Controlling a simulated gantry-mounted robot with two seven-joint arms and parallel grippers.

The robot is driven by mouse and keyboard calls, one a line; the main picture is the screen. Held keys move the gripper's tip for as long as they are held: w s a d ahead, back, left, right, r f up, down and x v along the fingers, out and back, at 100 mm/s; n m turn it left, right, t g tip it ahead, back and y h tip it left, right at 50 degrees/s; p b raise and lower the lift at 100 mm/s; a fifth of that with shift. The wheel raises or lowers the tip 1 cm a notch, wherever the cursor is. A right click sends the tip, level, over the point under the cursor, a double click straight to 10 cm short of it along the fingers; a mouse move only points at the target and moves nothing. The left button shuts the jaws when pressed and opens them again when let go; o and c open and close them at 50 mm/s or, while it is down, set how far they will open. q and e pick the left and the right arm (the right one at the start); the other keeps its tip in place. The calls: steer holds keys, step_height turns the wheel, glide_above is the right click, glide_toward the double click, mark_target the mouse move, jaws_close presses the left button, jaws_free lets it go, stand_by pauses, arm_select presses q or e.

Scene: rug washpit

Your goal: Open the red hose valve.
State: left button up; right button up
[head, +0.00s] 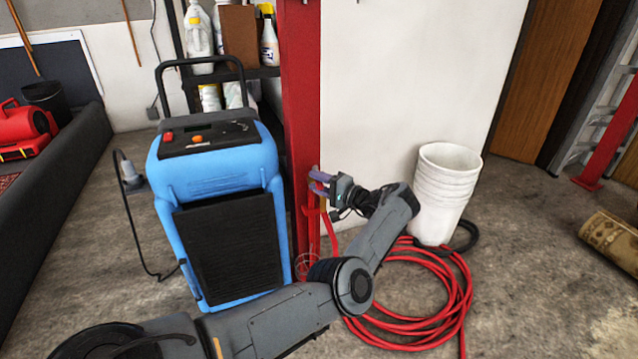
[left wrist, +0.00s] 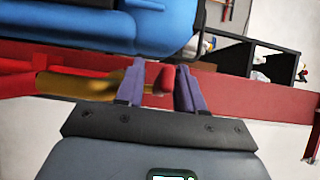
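The red hose valve is at the red post, low beside the blue machine. Its brass-coloured body (left wrist: 75,86) shows in the left wrist view, and a red handle piece (left wrist: 164,80) lies between my fingertips. My left gripper (head: 318,182) is at the post in the head view, with its purple fingers pointing left toward it. In the left wrist view the gripper (left wrist: 161,85) has its fingers apart on either side of the red piece, with a gap at the left finger. The valve is partly hidden by my gripper. My right gripper is in neither view.
A blue machine (head: 219,160) stands left of the red post (head: 302,80). A coiled red hose (head: 440,270) lies on the floor at right, beside stacked white buckets (head: 446,185). A shelf (head: 262,72) with bottles stands behind.

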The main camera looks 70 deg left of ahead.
arm_select(q)
steer(key=shift+d, duration=0.1)
steer(key=shift+w+d, duration=0.3)
steer(key=shift+d, duration=0.15)
steer(key=b+v, duration=0.1)
steer(key=v, duration=0.8)
steer(key=shift+w+d+b, duration=0.2)
steer(key=shift+d+b, duration=0.05)
steer(key=shift+b, duration=0.15)
steer(key=shift+s, duration=0.1)
